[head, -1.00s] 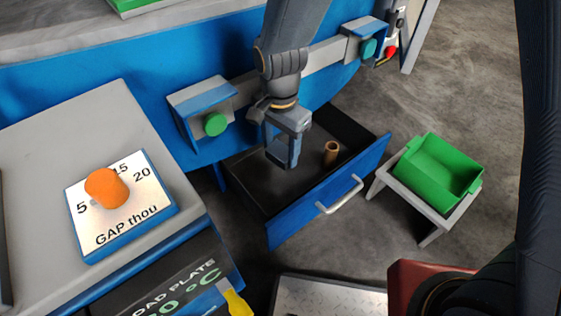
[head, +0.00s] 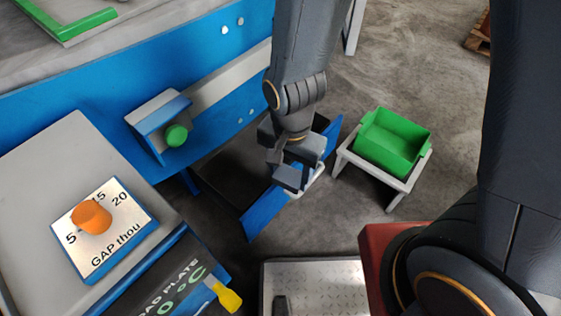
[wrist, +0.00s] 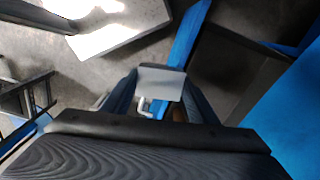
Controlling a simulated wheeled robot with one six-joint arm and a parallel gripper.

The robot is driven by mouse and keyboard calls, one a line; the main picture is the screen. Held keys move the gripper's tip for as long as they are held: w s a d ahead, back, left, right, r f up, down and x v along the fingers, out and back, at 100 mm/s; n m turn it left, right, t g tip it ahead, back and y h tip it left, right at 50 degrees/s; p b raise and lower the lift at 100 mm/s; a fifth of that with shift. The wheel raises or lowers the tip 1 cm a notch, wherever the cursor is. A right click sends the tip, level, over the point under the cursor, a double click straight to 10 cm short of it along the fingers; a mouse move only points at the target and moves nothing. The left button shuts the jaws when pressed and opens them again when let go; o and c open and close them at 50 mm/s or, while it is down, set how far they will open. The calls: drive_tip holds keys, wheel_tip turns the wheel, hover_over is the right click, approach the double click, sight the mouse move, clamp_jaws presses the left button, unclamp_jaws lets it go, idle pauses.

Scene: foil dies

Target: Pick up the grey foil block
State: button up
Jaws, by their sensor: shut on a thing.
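My gripper (head: 293,180) is above the front edge of the open blue drawer (head: 266,212), at its handle in the head view. In the wrist view, my gripper (wrist: 158,98) is shut on a light grey block, the grey foil block (wrist: 160,82), which sits between the two fingers. The drawer's dark inside shows to the left of the gripper and is partly hidden by my arm.
A green bin (head: 397,142) stands on a small grey stand (head: 352,160) to the right of the drawer. An orange knob (head: 91,217) on a GAP dial plate is at the left. A green button (head: 176,135) sticks out of the blue machine. A tread-plate platform (head: 325,285) lies in front.

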drive_tip(key=shift+s+d+r+p, duration=0.25)
drive_tip(key=shift+s+d+p, duration=0.35)
drive_tip(key=shift+p, duration=1.65)
drive_tip(key=shift+s+d+f+p, duration=0.15)
drive_tip(key=shift+s+d+p, duration=0.15)
drive_tip(key=shift+p, duration=0.9)
